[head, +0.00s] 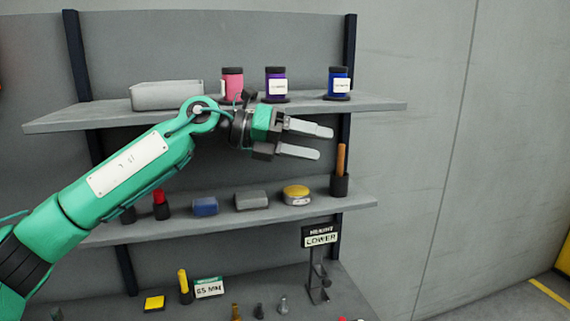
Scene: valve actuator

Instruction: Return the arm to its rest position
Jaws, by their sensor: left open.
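My left arm (120,180) is green and comes in from the lower left, stretched up and to the right across the shelves. My left gripper (326,143) is at its end, in front of the gap between the upper and middle shelves. Its two grey fingers point right and stand apart, with nothing between them. It is below the purple-labelled jar (276,84) and left of the holder with the orange handle (341,160) in the picture. My right gripper is not in view.
The upper shelf (385,104) holds a grey bin (166,95), a pink jar (232,84) and a blue jar (339,82). The middle shelf (355,202) holds several small items, including a yellow tin (296,195). A "LOWER" sign (321,238) stands below. Bare wall (440,120) is at right.

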